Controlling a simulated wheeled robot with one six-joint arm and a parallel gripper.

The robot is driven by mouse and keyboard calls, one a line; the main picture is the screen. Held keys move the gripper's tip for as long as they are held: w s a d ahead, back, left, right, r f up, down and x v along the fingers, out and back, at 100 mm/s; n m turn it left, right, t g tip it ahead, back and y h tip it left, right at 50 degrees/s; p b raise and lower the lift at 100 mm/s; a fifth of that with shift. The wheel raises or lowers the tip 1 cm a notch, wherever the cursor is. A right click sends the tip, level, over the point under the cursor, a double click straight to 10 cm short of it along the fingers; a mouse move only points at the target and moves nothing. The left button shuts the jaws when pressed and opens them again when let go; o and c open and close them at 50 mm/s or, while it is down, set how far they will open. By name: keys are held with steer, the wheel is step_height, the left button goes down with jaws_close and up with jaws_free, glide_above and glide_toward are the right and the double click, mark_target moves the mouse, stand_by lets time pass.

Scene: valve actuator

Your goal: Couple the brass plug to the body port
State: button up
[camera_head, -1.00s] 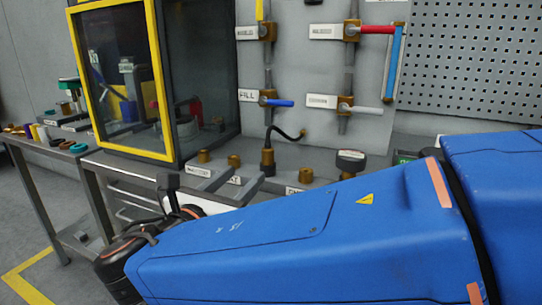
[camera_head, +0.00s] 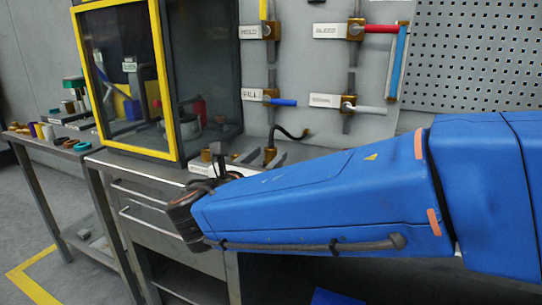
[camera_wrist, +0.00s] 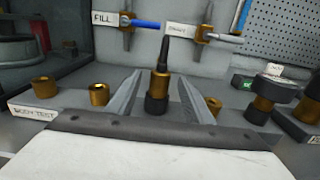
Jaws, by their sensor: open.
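The brass plug (camera_wrist: 159,86) stands upright on the bench in the wrist view, with a dark lower part and a black hose rising from its top. It also shows in the head view (camera_head: 270,153). My gripper (camera_wrist: 159,72) is open, with one finger on each side of the plug in the picture; I cannot tell whether the plug is fully between them in depth. Two brass ports, a left one (camera_wrist: 45,87) and a right one (camera_wrist: 99,94), stand left of the gripper behind a "BODY TEST" label (camera_wrist: 35,113). Both look open at the top.
The panel behind carries a blue-handled FILL valve (camera_wrist: 140,22) and a grey-handled valve (camera_wrist: 215,35). Right of the gripper are a small brass fitting (camera_wrist: 215,104) and a dark-topped gauge (camera_wrist: 268,90). A yellow-framed glass cabinet (camera_head: 160,80) stands left.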

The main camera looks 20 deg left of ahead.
steer(key=w, duration=0.2)
steer(key=shift+w+d, duration=0.1)
steer(key=shift+w, duration=0.2)
jaws_close()
steer(key=shift+r, duration=0.1)
